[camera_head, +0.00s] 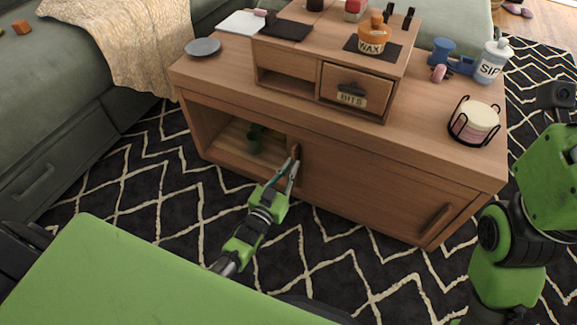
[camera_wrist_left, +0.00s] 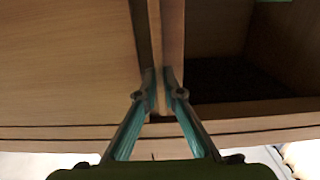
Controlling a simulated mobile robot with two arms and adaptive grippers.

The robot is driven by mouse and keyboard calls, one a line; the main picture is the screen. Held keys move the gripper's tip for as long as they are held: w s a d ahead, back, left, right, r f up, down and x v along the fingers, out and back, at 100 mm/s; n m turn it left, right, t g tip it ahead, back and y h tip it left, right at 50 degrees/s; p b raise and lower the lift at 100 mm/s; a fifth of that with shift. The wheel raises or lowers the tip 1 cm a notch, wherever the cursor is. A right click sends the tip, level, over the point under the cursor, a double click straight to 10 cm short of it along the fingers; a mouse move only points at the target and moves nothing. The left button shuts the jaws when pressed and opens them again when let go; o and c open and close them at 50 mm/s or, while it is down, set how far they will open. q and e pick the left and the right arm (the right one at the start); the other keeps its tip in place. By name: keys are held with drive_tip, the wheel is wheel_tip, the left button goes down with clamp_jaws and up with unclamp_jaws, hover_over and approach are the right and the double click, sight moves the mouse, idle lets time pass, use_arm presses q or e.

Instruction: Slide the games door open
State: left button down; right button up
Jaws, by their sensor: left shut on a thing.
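The wooden cabinet's front has an open compartment at the left and a sliding door panel (camera_head: 365,190) from the middle to the right. I see no games label on it. My left gripper (camera_head: 294,160) is shut on an upright wooden handle (camera_head: 296,150) beside the compartment's right edge. In the left wrist view, my left gripper (camera_wrist_left: 161,82) has its fingers on either side of this narrow upright handle (camera_wrist_left: 157,95), with the dark opening beside it. A second handle (camera_head: 435,218) sits at the far right of the front. My right gripper's fingers are out of view.
A green cup (camera_head: 254,139) stands in the open compartment. On top are a grey plate (camera_head: 202,47), a small drawer unit (camera_head: 290,70), an orange wax jar (camera_head: 374,36), a bottle (camera_head: 492,63) and a coaster holder (camera_head: 474,122). Patterned rug (camera_head: 145,165) lies in front; a green sofa (camera_head: 60,85) stands left.

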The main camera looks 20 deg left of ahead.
sight(295, 145)
use_arm(q)
drive_tip(key=c, duration=2.2)
unclamp_jaws()
drive_tip(key=shift+o, duration=0.2)
wheel_tip(295, 145, up, 10)
drive_tip(key=shift+f, duration=0.1)
